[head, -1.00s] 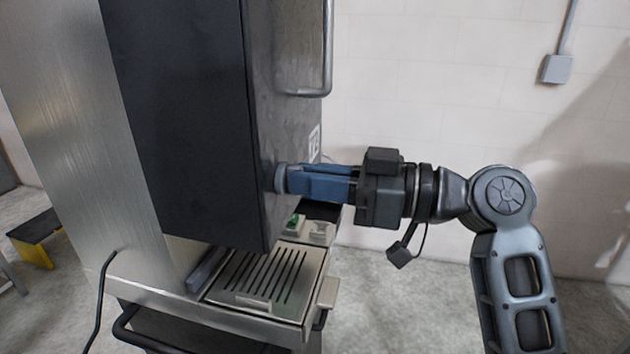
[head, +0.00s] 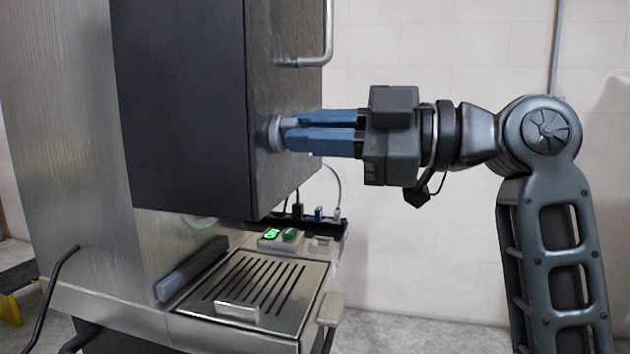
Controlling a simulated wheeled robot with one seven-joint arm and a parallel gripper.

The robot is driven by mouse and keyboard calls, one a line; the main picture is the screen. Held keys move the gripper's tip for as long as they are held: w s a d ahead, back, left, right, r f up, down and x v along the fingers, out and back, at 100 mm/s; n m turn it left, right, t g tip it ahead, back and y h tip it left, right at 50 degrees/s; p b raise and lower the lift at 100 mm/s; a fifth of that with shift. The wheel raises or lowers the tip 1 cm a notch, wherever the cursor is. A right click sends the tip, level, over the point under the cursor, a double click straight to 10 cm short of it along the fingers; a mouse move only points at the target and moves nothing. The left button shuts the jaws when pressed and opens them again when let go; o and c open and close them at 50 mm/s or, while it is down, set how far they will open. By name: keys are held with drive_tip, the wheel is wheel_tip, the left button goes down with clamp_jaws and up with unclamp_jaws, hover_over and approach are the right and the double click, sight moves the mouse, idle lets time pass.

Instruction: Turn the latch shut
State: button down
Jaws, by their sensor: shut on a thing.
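The latch (head: 276,133) is a grey round knob on the side face of the dark cabinet (head: 185,110). My gripper (head: 290,131) reaches in from the right with its blue fingers level. The fingers are shut on the latch at their tips. The fingers and the viewing angle hide part of the latch, so I cannot tell how far it is turned.
A metal bar handle (head: 326,45) is above the latch on the same cabinet face. Below the cabinet sits a slotted drip tray (head: 255,292), with a lit green switch (head: 271,234) behind it. A wall stands behind; the floor at the lower right is clear.

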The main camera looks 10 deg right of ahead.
drive_tip(key=n+b, duration=0.6)
drive_tip(key=b, duration=0.1)
drive_tip(key=n+b, duration=0.3)
drive_tip(key=b, duration=0.1)
drive_tip(key=shift+s+f, duration=0.1)
drive_tip(key=shift+f, duration=0.2)
drive_tip(key=shift+n, duration=0.3)
drive_tip(key=c, duration=1.1)
unclamp_jaws()
drive_tip(key=shift+r, duration=0.1)
drive_tip(key=shift+c, duration=0.2)
drive_tip(key=v, duration=0.7)
drive_tip(key=shift+s+d+p, duration=0.15)
drive_tip(key=shift+d+p, duration=0.2)
drive_tip(key=shift+p, duration=0.1)
